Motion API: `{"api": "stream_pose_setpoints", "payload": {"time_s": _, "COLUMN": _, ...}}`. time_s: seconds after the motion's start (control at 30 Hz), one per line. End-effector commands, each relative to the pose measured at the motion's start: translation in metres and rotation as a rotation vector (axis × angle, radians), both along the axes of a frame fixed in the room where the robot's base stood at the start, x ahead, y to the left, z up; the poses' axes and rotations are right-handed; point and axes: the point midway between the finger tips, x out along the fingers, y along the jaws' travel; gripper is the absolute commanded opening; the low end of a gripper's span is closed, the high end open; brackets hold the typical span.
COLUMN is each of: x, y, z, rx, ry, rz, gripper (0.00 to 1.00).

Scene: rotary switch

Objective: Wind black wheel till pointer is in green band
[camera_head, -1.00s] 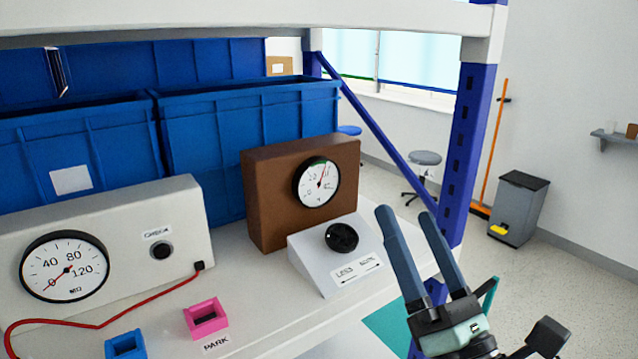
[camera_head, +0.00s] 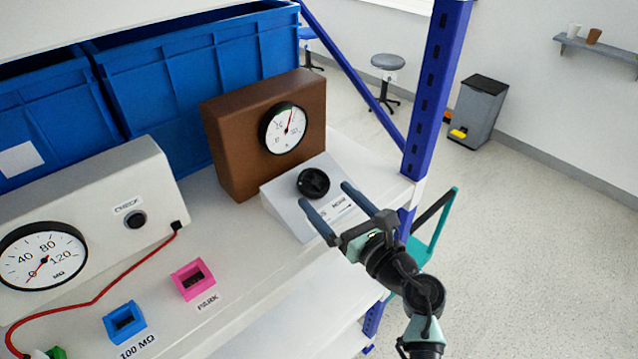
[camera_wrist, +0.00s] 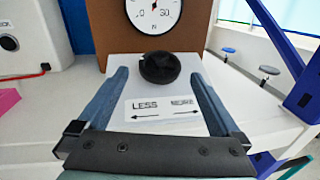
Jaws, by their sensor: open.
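The black wheel (camera_head: 313,183) sits on a white sloped block in front of a brown box (camera_head: 228,125). It also shows in the wrist view (camera_wrist: 160,67), just beyond the fingertips and between their lines. The round gauge (camera_head: 284,128) on the brown box has a red pointer that stands near upright, leaning slightly right.
A label with LESS and MORE arrows (camera_wrist: 163,108) lies below the wheel. A cream meter box (camera_head: 90,215) with a red cable stands left. Pink (camera_head: 193,280) and blue (camera_head: 124,322) sockets sit on the shelf. A blue shelf post (camera_head: 435,100) rises right of the wheel.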

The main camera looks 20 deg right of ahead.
Motion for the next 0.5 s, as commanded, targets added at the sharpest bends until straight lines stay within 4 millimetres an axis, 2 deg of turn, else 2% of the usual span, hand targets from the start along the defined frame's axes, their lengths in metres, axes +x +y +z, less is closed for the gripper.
{"api": "stream_pose_setpoints", "payload": {"time_s": 0.1, "x": 0.020, "y": 0.004, "z": 0.000, "rx": -0.003, "ry": 0.000, "rz": 0.002, "gripper": 1.00}}
{"api": "stream_pose_setpoints", "payload": {"time_s": 0.2, "x": 0.031, "y": 0.006, "z": 0.000, "rx": -0.002, "ry": 0.000, "rz": 0.001, "gripper": 1.00}}
{"api": "stream_pose_setpoints", "payload": {"time_s": 0.5, "x": 0.039, "y": 0.007, "z": 0.000, "rx": 0.000, "ry": -0.001, "rz": -0.002, "gripper": 1.00}}
